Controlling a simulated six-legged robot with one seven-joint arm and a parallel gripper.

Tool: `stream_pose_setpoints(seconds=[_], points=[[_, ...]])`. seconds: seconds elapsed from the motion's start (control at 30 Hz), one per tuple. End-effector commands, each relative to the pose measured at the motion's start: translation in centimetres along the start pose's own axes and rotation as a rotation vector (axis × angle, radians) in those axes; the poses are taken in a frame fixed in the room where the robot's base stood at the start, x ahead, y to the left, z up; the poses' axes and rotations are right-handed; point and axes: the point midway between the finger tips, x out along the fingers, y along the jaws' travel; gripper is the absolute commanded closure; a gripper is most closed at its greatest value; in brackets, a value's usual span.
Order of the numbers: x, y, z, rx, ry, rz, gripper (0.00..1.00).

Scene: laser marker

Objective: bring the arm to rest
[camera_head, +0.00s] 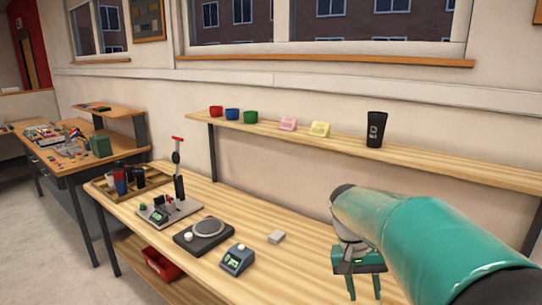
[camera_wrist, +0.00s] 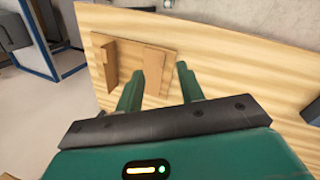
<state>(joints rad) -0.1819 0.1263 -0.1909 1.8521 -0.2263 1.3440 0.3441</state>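My gripper (camera_head: 364,288) hangs below my teal arm at the right of the head view, over the right part of the wooden workbench (camera_head: 262,215). Its two green fingers point down and stand apart, with nothing seen between them. In the wrist view the fingers of my gripper (camera_wrist: 160,70) are also spread and empty. Beyond them a wooden piece with upright panels (camera_wrist: 128,62) lies on a light wood surface. My arm hides part of the bench in the head view.
A raised shelf (camera_head: 440,163) behind holds cups, pink and yellow pieces and a black tumbler (camera_head: 376,130).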

Motion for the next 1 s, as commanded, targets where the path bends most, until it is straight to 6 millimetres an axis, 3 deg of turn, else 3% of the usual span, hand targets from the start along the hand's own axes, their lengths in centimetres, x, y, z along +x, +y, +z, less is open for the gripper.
stream_pose_setpoints(seconds=[0.3, 0.6, 0.8, 1.0], points=[[-2.6, 1.2, 7.7, -0.097, 0.226, -0.200, 0.62], [-2.7, 1.3, 14.4, -0.174, 0.469, -0.306, 0.62], [-2.0, 1.0, 17.1, -0.204, 0.593, -0.329, 0.62], [-1.8, 1.0, 17.7, -0.211, 0.624, -0.332, 0.62]])
